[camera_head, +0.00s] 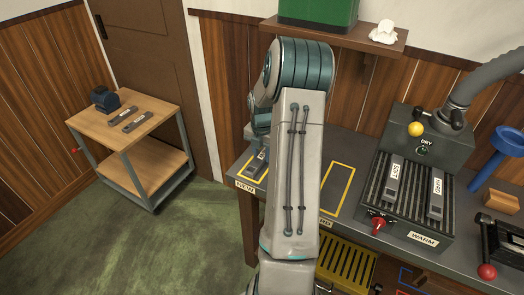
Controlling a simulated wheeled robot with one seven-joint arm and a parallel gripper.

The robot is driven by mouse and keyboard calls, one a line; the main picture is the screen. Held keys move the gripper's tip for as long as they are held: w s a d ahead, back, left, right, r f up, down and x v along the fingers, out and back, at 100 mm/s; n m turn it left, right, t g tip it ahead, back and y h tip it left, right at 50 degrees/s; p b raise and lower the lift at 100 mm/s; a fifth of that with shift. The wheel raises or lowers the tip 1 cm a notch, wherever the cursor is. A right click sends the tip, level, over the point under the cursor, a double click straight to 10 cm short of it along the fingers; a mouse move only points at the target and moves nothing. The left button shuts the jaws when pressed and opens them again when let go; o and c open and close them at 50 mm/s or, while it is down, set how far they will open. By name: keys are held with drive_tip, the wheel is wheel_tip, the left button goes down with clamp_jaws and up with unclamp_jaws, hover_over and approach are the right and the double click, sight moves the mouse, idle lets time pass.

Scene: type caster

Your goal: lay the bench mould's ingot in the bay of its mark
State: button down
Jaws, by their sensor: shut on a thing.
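My gripper (257,150) is low over the left end of the bench (365,150), partly hidden behind my own arm. It is shut on a grey ingot (259,163) with a pale label too small to read. The ingot is at the yellow-outlined bay with the NEW plate (245,186); I cannot tell whether it touches the bench. A second yellow-outlined bay (338,190) is empty where it shows; its plate (326,222) is partly hidden. A black tool with a red knob (488,271), possibly the mould, stands at the right edge.
A rack marked WARM (423,239) holds two labelled ingots, left (394,180) and right (437,195), below a DRY knob. The green floor between is clear.

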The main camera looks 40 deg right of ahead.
drive_tip(key=c, duration=1)
unclamp_jaws()
wheel_tip(320, 180, up, 12)
drive_tip(key=s+a+r+m+h, duration=0.15)
drive_tip(key=a+r+m, duration=0.35)
drive_tip(key=a, duration=0.6)
drive_tip(key=shift+s+a+r+m+t+y, duration=0.25)
drive_tip(key=shift+s+a+m+t, duration=0.2)
drive_tip(key=shift+s+a+m, duration=2.6)
drive_tip(key=shift+s+a+r+m+t+y, duration=0.25)
drive_tip(key=shift+s+a+m+t, duration=0.25)
drive_tip(key=shift+s+a+m, duration=2.55)
drive_tip(key=shift+s+a+r+m+t+y, duration=0.2)
drive_tip(key=shift+s+a+m+t, duration=0.25)
drive_tip(key=shift+s+a+m, duration=2.6)
